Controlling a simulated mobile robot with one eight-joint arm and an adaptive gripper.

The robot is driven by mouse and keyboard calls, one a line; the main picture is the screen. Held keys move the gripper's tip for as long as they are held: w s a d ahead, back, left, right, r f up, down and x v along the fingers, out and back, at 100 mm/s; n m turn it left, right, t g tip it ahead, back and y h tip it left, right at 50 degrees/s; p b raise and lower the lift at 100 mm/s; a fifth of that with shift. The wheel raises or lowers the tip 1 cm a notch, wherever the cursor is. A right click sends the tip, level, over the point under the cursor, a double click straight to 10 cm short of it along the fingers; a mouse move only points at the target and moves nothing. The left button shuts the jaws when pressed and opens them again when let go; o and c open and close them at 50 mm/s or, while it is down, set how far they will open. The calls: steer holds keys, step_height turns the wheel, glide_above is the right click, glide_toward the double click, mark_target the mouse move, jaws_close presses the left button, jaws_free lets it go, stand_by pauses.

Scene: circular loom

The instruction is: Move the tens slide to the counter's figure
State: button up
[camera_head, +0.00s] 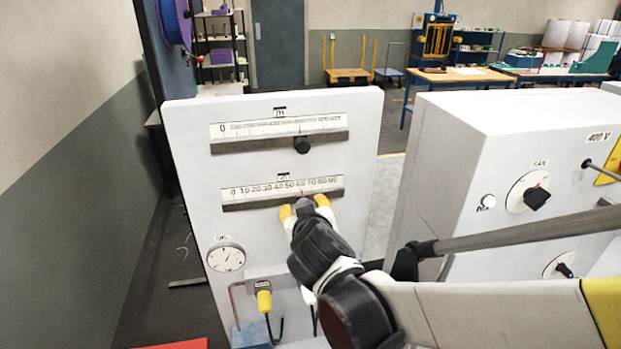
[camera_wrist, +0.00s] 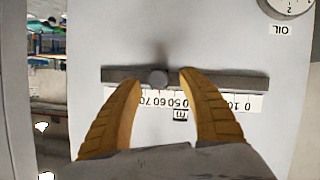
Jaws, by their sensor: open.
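The tens slide is the lower slide on the white panel, with a scale (camera_head: 282,188) marked 0 to 90 and a dark slotted rail (camera_head: 240,205). Its round knob (camera_wrist: 159,77) stands near the 60 mark. My gripper (camera_head: 303,206) is at this knob with its yellow fingers apart. In the upside-down wrist view my gripper (camera_wrist: 160,78) has one finger on each side of the knob, with small gaps; I cannot tell whether either touches. My fingers hide part of the scale. I see no counter with a readable figure.
Above is the hundreds slide with its black knob (camera_head: 302,145), close over my gripper. An oil gauge (camera_head: 226,257) is at the panel's lower left, with a yellow-handled part (camera_head: 264,300) below. A second cabinet (camera_head: 480,140) with a fan dial (camera_head: 528,192) stands right.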

steer(key=v, duration=1)
steer(key=shift+s+d, duration=0.1)
steer(key=shift+d, duration=0.05)
